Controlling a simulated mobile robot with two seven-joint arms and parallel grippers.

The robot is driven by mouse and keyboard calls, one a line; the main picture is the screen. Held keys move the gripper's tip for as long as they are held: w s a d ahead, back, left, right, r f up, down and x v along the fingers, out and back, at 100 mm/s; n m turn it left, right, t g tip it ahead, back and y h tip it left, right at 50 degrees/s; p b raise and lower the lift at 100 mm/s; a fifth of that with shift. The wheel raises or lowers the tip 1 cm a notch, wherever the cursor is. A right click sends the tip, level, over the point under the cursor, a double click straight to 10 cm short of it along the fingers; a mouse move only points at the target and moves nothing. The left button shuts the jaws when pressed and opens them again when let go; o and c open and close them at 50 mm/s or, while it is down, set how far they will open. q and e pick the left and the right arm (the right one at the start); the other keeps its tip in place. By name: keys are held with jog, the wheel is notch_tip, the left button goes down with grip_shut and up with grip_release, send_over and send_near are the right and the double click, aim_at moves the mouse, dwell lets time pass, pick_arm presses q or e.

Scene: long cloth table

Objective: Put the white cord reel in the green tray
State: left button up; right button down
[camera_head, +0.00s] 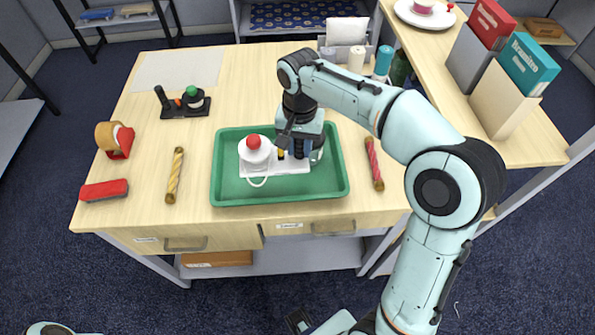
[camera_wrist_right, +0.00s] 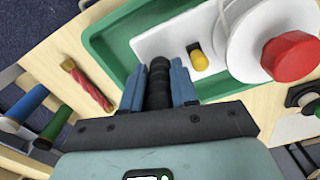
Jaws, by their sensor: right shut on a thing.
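The white cord reel (camera_head: 256,160) has a white base plate, a red knob, a small yellow part and a black upright handle. It is within the walls of the green tray (camera_head: 217,180), with a loop of white cord at its front. My right gripper (camera_head: 300,148) is shut on the black handle, at the reel's right end. In the right wrist view, the blue fingers (camera_wrist_right: 169,84) grip the handle, with the white reel (camera_wrist_right: 245,50) beyond and the green tray (camera_wrist_right: 110,38) around. I cannot tell whether the base touches the tray floor. My left gripper is not in view.
Books (camera_head: 490,62) stand farther right.

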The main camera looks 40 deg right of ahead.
aim_at(300, 158)
jog(key=f, duration=0.5)
jog(key=shift+s+a+f+b, duration=0.2)
jog(key=shift+s+b, duration=0.1)
jog(key=shift+s, duration=0.05)
jog(key=shift+w+d+f, duration=0.15)
jog(key=shift+f, duration=0.2)
jog(key=f, duration=0.3)
jog(key=shift+w+d+f, duration=0.1)
jog(key=shift+w+f, duration=0.05)
jog(key=shift+w, duration=0.1)
jog(key=shift+f+b, duration=0.3)
jog(key=shift+f, duration=0.1)
jog(key=c, duration=0.9)
grip_release()
jog(key=shift+o, duration=0.2)
